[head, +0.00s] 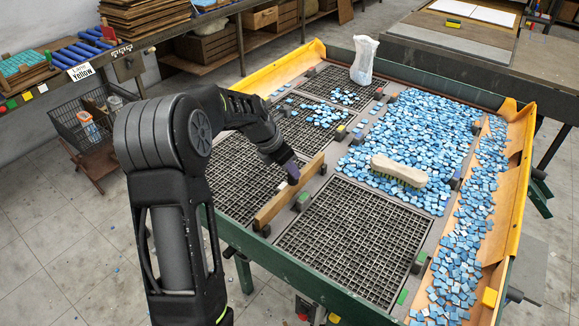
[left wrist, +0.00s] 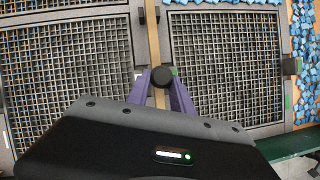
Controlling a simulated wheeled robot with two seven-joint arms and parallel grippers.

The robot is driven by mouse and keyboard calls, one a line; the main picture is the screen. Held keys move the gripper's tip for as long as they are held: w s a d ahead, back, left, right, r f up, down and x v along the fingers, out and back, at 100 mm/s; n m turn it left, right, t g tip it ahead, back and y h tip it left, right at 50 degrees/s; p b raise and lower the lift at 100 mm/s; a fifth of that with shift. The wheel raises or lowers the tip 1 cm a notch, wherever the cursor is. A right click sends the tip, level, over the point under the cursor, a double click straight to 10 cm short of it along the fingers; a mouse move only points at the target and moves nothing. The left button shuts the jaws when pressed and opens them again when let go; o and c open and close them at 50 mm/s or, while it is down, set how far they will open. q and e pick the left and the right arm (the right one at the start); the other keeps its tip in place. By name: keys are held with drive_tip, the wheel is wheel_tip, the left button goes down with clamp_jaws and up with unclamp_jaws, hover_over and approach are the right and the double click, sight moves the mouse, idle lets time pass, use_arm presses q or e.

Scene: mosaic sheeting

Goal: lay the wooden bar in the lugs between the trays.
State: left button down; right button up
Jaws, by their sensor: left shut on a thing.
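The long thin wooden bar (head: 275,208) stands on edge along the gap between the left grid tray (head: 236,172) and the front right grid tray (head: 345,235). My left gripper (head: 291,174) is shut on it near its middle. In the left wrist view, the purple fingers (left wrist: 161,88) close around the bar (left wrist: 151,35), which runs up between two trays. Dark lugs (head: 303,202) stand beside the bar, with another (head: 322,169) near its far end. I cannot tell whether the bar sits in the lugs or just above them. My right gripper is not in view.
Blue tiles (head: 400,135) cover the back right tray and fill the right trough. A brush (head: 399,170) lies on them. A whitish bag-like object (head: 363,60) stands at the back. A yellow-trimmed wooden edge (head: 527,150) bounds the table's right side.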

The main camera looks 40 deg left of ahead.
use_arm(q)
drive_tip(key=shift+f+b, duration=0.6)
drive_tip(key=shift+f, duration=0.6)
drive_tip(key=c, duration=1)
unclamp_jaws()
drive_tip(key=shift+c, duration=0.2)
drive_tip(key=v, duration=0.8)
drive_tip(key=shift+b, duration=0.3)
drive_tip(key=shift+f, duration=0.1)
